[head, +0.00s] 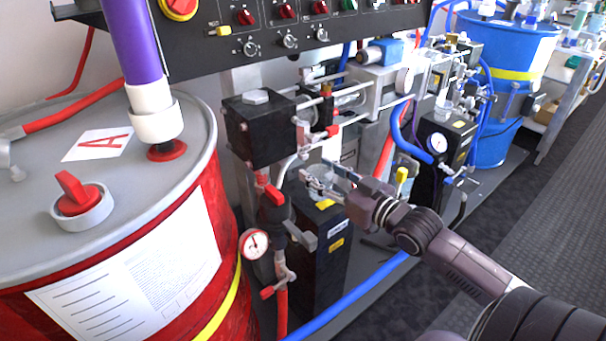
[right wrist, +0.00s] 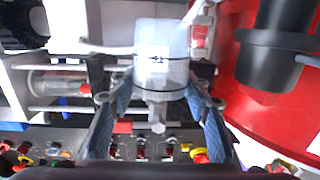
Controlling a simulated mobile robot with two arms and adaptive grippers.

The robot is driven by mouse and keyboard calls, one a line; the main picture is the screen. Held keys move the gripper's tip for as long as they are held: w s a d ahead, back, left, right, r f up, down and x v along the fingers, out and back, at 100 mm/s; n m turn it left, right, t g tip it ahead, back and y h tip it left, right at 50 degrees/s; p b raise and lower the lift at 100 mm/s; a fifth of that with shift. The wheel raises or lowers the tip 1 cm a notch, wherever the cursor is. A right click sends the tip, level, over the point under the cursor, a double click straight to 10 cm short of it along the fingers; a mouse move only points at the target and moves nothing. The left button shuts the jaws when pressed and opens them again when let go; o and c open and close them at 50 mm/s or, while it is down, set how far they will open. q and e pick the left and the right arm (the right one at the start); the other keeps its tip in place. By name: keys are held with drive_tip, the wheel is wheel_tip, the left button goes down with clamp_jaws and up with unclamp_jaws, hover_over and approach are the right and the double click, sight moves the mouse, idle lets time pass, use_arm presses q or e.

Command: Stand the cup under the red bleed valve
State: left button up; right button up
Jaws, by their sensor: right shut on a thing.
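A clear cup (head: 319,178) is held in my right gripper (head: 324,183), beside the pump block in the head view. In the right wrist view the see-through cup (right wrist: 162,62) sits between the two fingers of my right gripper (right wrist: 160,100), which are shut on it. A small red valve handle (head: 332,131) shows above the cup, near a curved metal spout (head: 287,166). A red handle (right wrist: 200,37) and pale spout also show close beside the cup in the right wrist view. I cannot tell whether the spout is over the cup. My left gripper is not in view.
A red drum (head: 215,250) stands at left. A black block (head: 262,128), a pressure gauge (head: 255,244) and red-handled fittings crowd the space by the cup. A blue hose (head: 350,300) crosses the floor. A blue drum (head: 510,80) stands behind; the aisle at right is clear.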

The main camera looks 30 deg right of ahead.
drive_tip(key=w, duration=0.6)
drive_tip(key=shift+a, duration=0.4)
drive_tip(key=shift+f+b, duration=0.15)
drive_tip(key=shift+b, duration=0.15)
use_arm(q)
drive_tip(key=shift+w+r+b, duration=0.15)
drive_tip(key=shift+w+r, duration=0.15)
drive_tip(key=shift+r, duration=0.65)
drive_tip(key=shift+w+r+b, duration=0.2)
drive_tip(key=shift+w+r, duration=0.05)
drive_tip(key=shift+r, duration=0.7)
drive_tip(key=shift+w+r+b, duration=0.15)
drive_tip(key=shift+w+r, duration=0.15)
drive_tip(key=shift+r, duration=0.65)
use_arm(e)
drive_tip(key=shift+f, duration=1.6)
drive_tip(key=o, duration=1)
drive_tip(key=shift+f, duration=0.1)
drive_tip(key=shift+o, duration=0.2)
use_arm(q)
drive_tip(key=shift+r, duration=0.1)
